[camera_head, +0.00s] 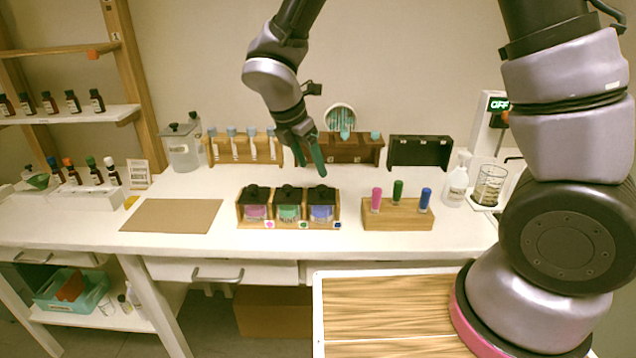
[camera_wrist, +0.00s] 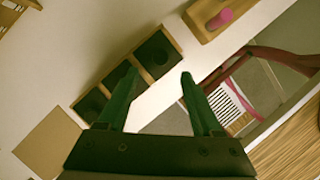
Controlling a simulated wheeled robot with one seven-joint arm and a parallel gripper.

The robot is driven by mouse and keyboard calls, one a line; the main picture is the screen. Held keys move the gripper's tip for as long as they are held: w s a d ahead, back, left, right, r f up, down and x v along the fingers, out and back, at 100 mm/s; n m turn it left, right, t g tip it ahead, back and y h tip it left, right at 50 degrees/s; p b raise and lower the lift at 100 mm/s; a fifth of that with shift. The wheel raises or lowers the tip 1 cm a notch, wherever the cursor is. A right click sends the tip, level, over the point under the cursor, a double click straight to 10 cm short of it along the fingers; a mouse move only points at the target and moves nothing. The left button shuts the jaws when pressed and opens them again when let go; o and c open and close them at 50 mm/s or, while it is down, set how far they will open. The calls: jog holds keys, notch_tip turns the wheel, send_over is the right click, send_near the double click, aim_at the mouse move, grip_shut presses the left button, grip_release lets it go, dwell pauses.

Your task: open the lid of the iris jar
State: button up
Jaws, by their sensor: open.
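Three jars with black lids stand in a row in a wooden holder (camera_head: 246,222) on the white table: a pink jar (camera_head: 255,212), a green jar (camera_head: 289,212) and a blue jar (camera_head: 321,212). All three lids look shut. Small flower tags sit at the front, too small to read, so I cannot tell for sure which is iris. My gripper (camera_head: 311,168) is open and empty, above and behind the blue jar, touching nothing. In the wrist view my gripper (camera_wrist: 158,75) points toward the row, with the blue jar's lid (camera_wrist: 155,55) just beyond the fingertips.
A wooden block (camera_head: 398,216) with pink, green and blue pegs stands right of the jars. A brown mat (camera_head: 172,215) lies left. Racks (camera_head: 243,150) stand behind. A spray bottle (camera_head: 457,180) and a beaker (camera_head: 489,183) stand far right. The table is bare in front of the mat.

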aim_at(321, 187)
jog(key=x, duration=0.6)
jog(key=shift+d+f, duration=0.15)
jog(key=shift+f, duration=0.25)
jog(key=shift+w, duration=0.1)
grip_shut()
dwell(0.9)
